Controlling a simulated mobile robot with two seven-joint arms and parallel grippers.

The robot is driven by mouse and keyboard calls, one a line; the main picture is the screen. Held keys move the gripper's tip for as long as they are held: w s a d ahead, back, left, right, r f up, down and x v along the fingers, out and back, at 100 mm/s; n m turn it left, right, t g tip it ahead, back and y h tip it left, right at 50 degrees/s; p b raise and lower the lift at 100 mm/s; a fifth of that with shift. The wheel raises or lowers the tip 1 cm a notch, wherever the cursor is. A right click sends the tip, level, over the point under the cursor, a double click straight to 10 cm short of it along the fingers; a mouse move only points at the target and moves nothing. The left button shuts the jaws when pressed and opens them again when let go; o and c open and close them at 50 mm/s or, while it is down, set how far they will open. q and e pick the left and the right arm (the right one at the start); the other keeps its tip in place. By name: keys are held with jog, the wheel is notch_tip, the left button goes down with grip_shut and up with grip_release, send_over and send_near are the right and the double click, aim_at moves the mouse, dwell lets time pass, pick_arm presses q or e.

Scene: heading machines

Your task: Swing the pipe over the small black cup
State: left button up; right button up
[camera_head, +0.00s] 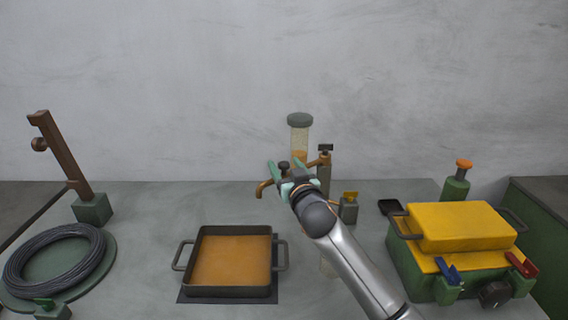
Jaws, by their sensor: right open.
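The brass pipe (264,188) reaches left from an upright post (325,175) and ends in a downturned spout, over bare table between the post and the pan. My right gripper (285,169) is open at the middle of the pipe, with its green fingers to either side of a small dark knob on it. I cannot tell whether the fingers touch the pipe, and the gripper hides part of it. A small black cup (390,207) stands on the table right of the post, beside the yellow-and-green machine. My left gripper is not in view.
A dark pan (204,278) of orange liquid sits at front centre. A wire coil (58,258) and a brown post (62,155) stand left. A clear cylinder (299,140) stands behind my gripper. The yellow-and-green machine (460,226) and a green bottle (456,188) are at right.

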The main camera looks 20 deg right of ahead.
jog(key=shift+w, duration=0.75)
jog(key=shift+c, duration=0.4)
grip_shut()
dwell(0.6)
